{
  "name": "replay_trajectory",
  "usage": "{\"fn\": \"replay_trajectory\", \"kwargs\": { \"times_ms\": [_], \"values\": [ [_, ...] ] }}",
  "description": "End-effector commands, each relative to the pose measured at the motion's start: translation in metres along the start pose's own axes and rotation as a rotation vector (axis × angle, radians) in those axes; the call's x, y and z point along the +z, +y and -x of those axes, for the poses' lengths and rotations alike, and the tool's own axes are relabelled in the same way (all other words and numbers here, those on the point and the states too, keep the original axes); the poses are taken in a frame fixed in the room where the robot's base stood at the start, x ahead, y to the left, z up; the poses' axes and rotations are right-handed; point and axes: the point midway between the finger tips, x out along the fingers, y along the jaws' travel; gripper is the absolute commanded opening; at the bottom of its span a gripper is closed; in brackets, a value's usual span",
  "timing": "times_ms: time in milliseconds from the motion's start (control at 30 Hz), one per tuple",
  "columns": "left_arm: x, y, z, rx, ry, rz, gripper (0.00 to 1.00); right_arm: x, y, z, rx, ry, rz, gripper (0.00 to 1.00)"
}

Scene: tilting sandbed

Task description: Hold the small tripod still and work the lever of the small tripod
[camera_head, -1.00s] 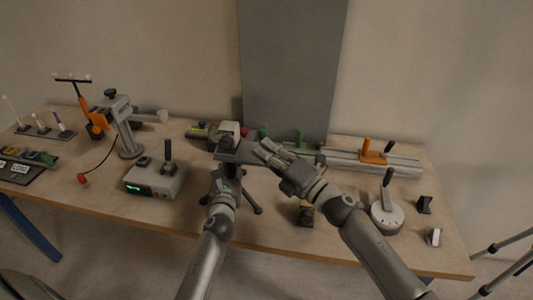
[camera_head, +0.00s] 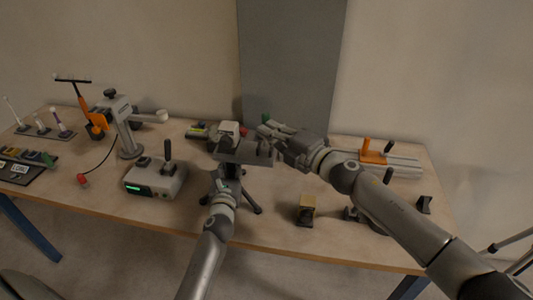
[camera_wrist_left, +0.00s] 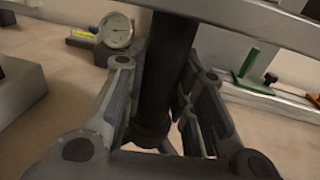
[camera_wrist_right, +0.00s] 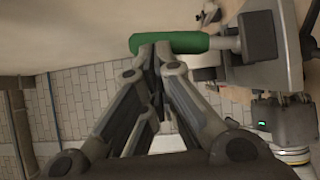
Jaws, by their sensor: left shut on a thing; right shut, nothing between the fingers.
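The small tripod (camera_head: 250,152) stands near the middle of the table, with a grey head plate and dark legs. My left gripper (camera_head: 227,174) is shut on the tripod's dark column (camera_wrist_left: 170,50), below the head; in the left wrist view its fingers (camera_wrist_left: 165,100) lie on both sides of the column. The lever's green grip (camera_head: 266,118) shows behind the tripod head. In the right wrist view the green grip (camera_wrist_right: 172,42) lies across my right fingertips (camera_wrist_right: 155,58), joined to a dark pivot. My right gripper (camera_head: 266,132) is shut and empty; whether it touches the grip is unclear.
A grey box with a lever (camera_head: 155,182) stands left of the tripod. A dial gauge (camera_wrist_left: 115,30) is behind it. A rail with an orange slider (camera_head: 372,152) lies at the back right.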

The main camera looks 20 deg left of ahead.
Motion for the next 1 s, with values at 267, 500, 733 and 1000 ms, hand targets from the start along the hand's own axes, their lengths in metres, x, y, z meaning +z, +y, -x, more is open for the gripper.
{"fn": "replay_trajectory", "kwargs": {
  "times_ms": [267,500,733,1000],
  "values": [
    [-0.001,-0.001,0.001,-0.003,0.000,-0.003,0.00,0.009,0.005,-0.008,0.004,0.002,0.000,0.00],
    [-0.001,-0.002,0.001,-0.006,0.000,-0.005,0.00,0.012,0.006,-0.011,0.005,0.004,0.001,0.00],
    [-0.001,-0.003,0.001,-0.007,0.000,-0.006,0.00,0.012,0.007,-0.012,0.006,0.006,0.001,0.00],
    [-0.001,-0.003,0.001,-0.008,0.001,-0.007,0.00,0.011,0.006,-0.012,0.006,0.008,0.001,0.00]
  ]
}}
